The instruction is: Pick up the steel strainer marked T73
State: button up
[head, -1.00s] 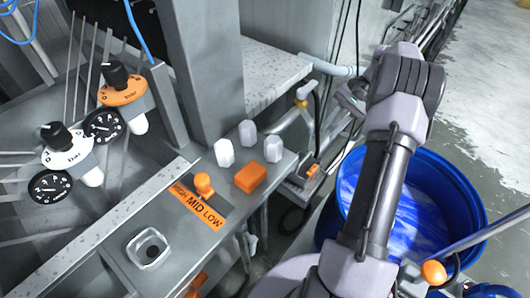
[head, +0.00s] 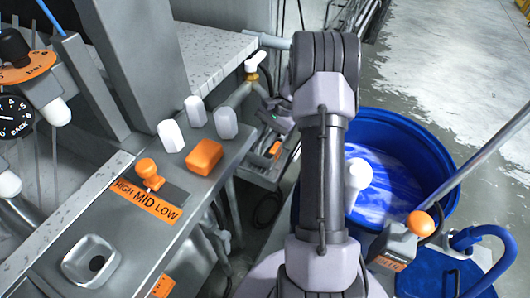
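I cannot make out a steel strainer or a T73 mark in the head view. My arm rises through the middle of the picture, and its end is out of sight, so my gripper does not show. The arm hides part of the floor and the left side of a blue tub (head: 441,151), which holds blue and white contents.
At left is a grey machine panel with an orange HIGH MID LOW label (head: 146,201), an orange lever (head: 148,173), an orange block (head: 204,157) and white knobs (head: 171,136). Open concrete floor (head: 430,50) is at upper right.

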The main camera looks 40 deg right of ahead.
grip_shut()
dwell(1.3)
